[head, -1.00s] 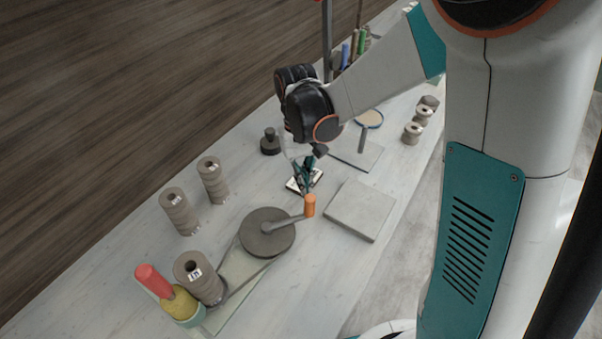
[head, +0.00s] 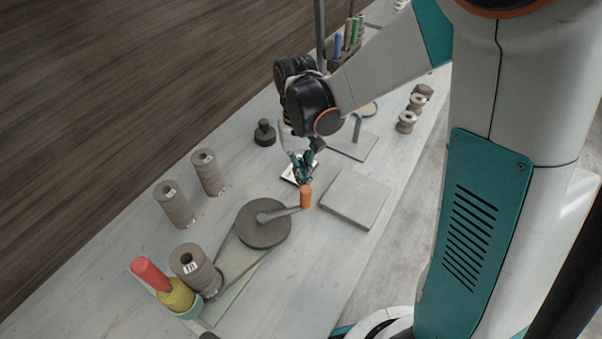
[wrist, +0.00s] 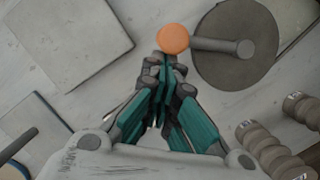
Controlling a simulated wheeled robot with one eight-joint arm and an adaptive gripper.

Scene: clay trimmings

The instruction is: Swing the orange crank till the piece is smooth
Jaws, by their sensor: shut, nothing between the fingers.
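The orange crank handle (head: 306,196) stands upright at the end of a grey arm on the dark round wheel (head: 262,228). A belt runs from the wheel toward a ribbed grey clay piece (head: 196,268) at the front left. My gripper (head: 302,178) is shut and empty, just behind the orange handle. In the wrist view the orange handle (wrist: 173,39) lies just ahead of my closed fingertips (wrist: 165,62), with a part of the wheel (wrist: 236,58) to its right. Whether the fingers touch the handle I cannot tell.
A red-handled tool (head: 150,273) and a yellow lump (head: 178,296) in a bowl are by the clay piece. Two ribbed spools (head: 207,172) stand on the left. A grey slab (head: 355,198) lies right of the crank. A dark weight (head: 264,133) sits behind.

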